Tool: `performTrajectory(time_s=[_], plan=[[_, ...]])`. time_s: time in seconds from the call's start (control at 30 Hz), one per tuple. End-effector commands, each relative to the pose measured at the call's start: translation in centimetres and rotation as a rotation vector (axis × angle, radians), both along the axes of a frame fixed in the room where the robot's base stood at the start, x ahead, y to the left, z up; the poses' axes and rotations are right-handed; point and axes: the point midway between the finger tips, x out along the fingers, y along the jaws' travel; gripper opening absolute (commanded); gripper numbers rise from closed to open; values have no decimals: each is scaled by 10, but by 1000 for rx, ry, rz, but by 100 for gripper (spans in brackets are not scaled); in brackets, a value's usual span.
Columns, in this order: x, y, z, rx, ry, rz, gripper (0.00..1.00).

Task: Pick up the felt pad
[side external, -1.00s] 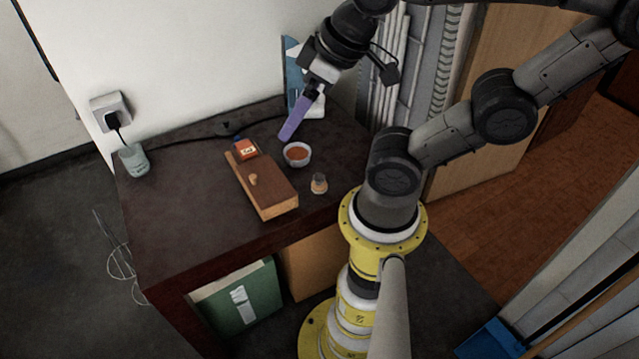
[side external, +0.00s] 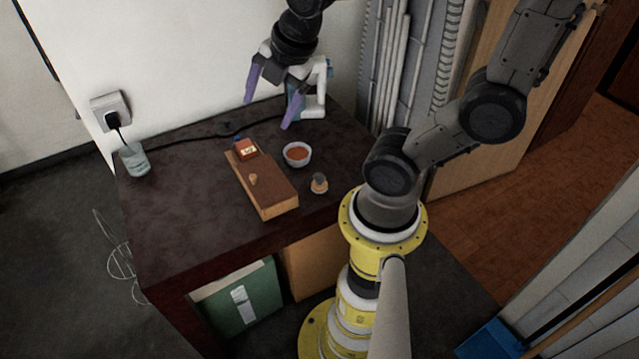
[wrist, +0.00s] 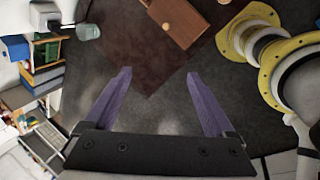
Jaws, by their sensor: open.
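I cannot make out with certainty which thing is the felt pad. A long wooden block with a brown top and a round knob (side external: 265,186) lies on the dark table; its knobbed part also shows at the top of the wrist view (wrist: 178,22). A small red-orange box (side external: 245,149) is at the block's far end. My gripper (side external: 268,114) is open and empty, with two purple fingers spread apart. It is above the back of the table near the wall. In the wrist view, the fingers (wrist: 158,73) have nothing between them.
A white bowl with reddish contents (side external: 297,154) and a small knobbed item (side external: 319,183) stand right of the block. A glass (side external: 135,160) is at the table's left edge. A black cable (side external: 190,139) runs along the back. The table's front left (side external: 185,220) is clear.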

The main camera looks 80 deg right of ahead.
Motion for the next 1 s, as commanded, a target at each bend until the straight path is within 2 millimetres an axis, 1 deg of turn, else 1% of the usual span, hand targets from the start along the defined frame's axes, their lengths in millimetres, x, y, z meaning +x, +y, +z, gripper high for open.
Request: performTrajectory(time_s=[0.03, 0.1, 0.17, 0.2, 0.27, 0.3, 0.4, 0.5, 0.6, 0.67, 0.77, 1.0], plan=[[4, -12, -13, -32, 44, 50, 89], [8, -30, -31, -74, 102, 137, 89], [8, -48, -52, -96, 160, 205, 89], [6, -62, -67, -103, 201, 243, 89], [-1, -81, -94, -93, 265, 282, 89], [-8, -92, -110, -76, 299, 284, 89], [-29, -109, -141, -11, 363, 217, 89], [-47, -116, -159, 41, 402, 157, 89], [-55, -120, -163, 59, 412, 126, 89], [-56, -121, -166, 62, 412, 117, 89], [-57, -121, -179, 64, 415, 116, 89], [-57, -120, -224, 63, 414, 117, 89]])
